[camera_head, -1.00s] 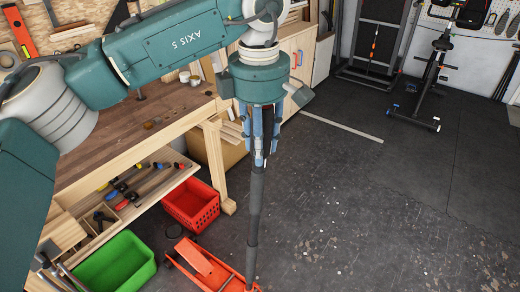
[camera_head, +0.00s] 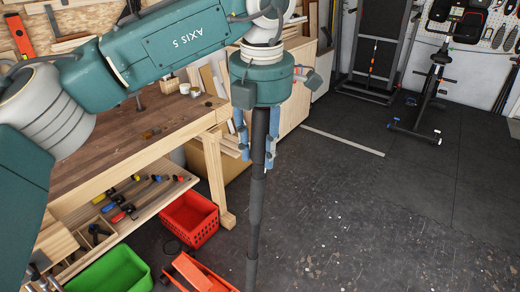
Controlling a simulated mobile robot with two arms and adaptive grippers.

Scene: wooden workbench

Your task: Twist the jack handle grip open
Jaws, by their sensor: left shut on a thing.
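The jack handle (camera_head: 256,205) is a long dark grey pole, close to upright, in the middle of the head view. Its lower end runs out at the bottom edge. The red-orange jack body (camera_head: 197,275) is partly cut off at the bottom, left of the pole. My left gripper (camera_head: 257,148) points straight down from above, around the upper part of the handle. Its blue fingers are on either side of the pole and it is shut on the handle grip. The handle's top is hidden by the gripper. My right gripper is not in view.
A wooden workbench (camera_head: 110,150) with an open drawer of tools (camera_head: 130,210) stands at the left. A red crate (camera_head: 190,220) and a green bin (camera_head: 110,272) sit on the floor below it. The dark floor (camera_head: 380,220) at the right is clear up to an exercise bike (camera_head: 425,95).

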